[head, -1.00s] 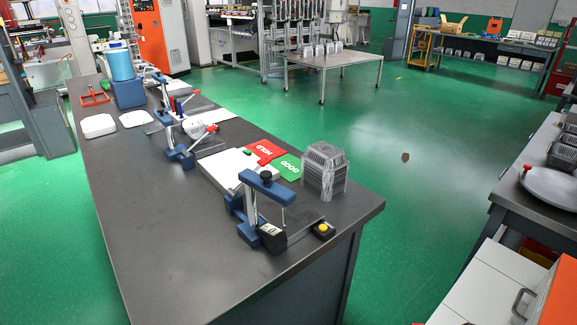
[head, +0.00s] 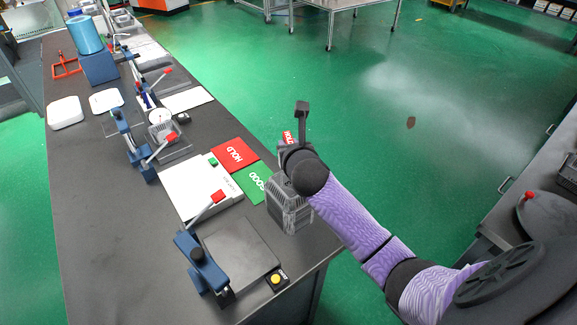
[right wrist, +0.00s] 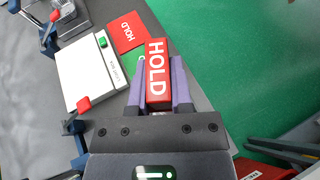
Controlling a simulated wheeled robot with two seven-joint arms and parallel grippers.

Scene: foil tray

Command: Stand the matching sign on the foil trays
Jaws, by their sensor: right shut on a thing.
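My right gripper (head: 292,148) is shut on a red HOLD sign (right wrist: 157,72); its white letters run along it between the two purple fingers in the right wrist view. Only a small red part of the sign (head: 289,137) shows in the head view. The grey stack of foil trays (head: 289,212) stands near the table's right edge, with my right arm and gripper just above and behind it in the picture. The trays' top is partly covered by my arm. A red HOLD card (head: 235,154) and a green GOOD card (head: 253,182) lie flat beside the stack. My left gripper is out of view.
A white device with a green button (head: 196,188) lies left of the cards. A blue clamp press (head: 200,262) and a small box with a yellow button (head: 276,279) stand in front. More clamps and a blue cylinder (head: 85,35) are farther back.

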